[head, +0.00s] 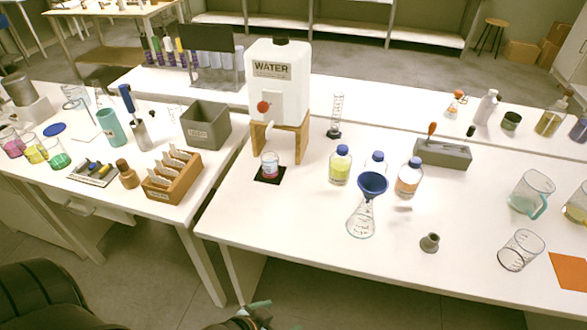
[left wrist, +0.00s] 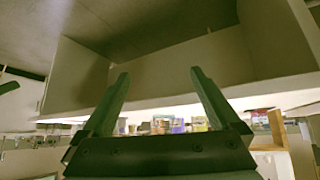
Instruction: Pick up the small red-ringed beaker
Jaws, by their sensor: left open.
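The small red-ringed beaker (head: 270,164) stands upright on a black mat (head: 259,178), below the tap of the white water dispenser (head: 280,82). It looks clear with a red band around it. My left gripper (left wrist: 159,74) is open in the left wrist view, with nothing between its two fingers. In the head view only a small part of it shows at the bottom edge, in front of and well below the bench, far from the beaker. The beaker cannot be made out in the left wrist view. My right gripper is not in view.
Right of the beaker stand blue-capped bottles (head: 340,165) and a flask with a blue funnel (head: 363,210). A wooden rack (head: 172,176) and a grey bin (head: 206,125) are on the left table. The bench front before the beaker is clear.

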